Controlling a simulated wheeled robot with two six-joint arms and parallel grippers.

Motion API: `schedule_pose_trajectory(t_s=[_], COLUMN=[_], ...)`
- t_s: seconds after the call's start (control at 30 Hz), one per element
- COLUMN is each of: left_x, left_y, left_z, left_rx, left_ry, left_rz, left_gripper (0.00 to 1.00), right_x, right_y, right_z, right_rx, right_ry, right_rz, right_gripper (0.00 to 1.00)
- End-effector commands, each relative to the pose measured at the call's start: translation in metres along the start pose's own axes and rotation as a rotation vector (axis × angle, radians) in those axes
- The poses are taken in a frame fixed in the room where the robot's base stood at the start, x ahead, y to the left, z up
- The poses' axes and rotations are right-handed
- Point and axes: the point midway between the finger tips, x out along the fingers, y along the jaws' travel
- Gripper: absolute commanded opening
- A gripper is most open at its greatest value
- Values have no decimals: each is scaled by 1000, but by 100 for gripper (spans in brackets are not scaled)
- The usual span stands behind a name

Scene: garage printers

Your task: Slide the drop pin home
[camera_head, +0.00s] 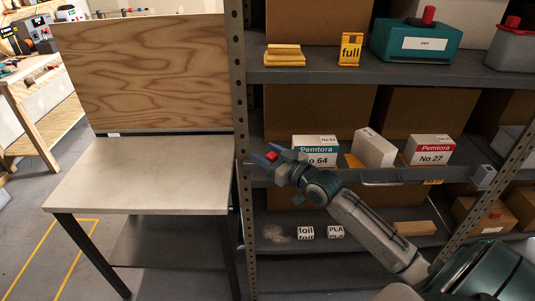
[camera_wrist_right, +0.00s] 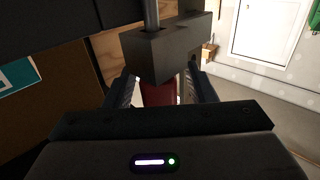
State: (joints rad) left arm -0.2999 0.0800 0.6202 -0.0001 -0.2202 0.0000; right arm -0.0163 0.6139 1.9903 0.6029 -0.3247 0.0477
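My right gripper (camera_head: 270,155) is at the left upright of the shelving, at the height of the middle shelf's front bar (camera_head: 400,176). The drop pin's red head (camera_head: 271,156) shows between its two fingers. In the right wrist view the red part (camera_wrist_right: 160,92) sits between the fingers, which look closed on its sides. A dark grey block (camera_wrist_right: 165,48) with a metal rod (camera_wrist_right: 151,14) stands just past the fingertips. The red part partly hides behind the gripper body, so I cannot tell how deep the pin sits. My left gripper is not in view.
Boxes marked No 64 (camera_head: 316,150) and No 27 (camera_head: 431,150) and a plain white box (camera_head: 373,148) stand behind the bar. A grey bracket (camera_head: 483,177) is at the bar's right end. A workbench (camera_head: 140,175) with a clear top stands left of the upright.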

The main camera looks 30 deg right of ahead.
Motion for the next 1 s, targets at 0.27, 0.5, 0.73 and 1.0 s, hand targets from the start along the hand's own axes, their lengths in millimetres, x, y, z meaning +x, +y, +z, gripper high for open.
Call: schedule_pose_trajectory(t_s=[0.27, 0.5, 0.73, 1.0], left_x=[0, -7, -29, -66], left_y=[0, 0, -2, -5], left_z=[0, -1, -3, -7], left_rx=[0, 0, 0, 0], left_ry=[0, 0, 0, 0], left_rz=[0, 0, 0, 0], left_gripper=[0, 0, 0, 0], right_x=[0, -19, -48, -66], right_y=[0, 1, 1, 2], right_z=[0, 0, -4, -8], right_rx=[-1, -5, -3, 2], right_ry=[0, -5, -5, 3], right_rz=[0, 2, 3, 11], right_gripper=[50, 50, 50, 50])
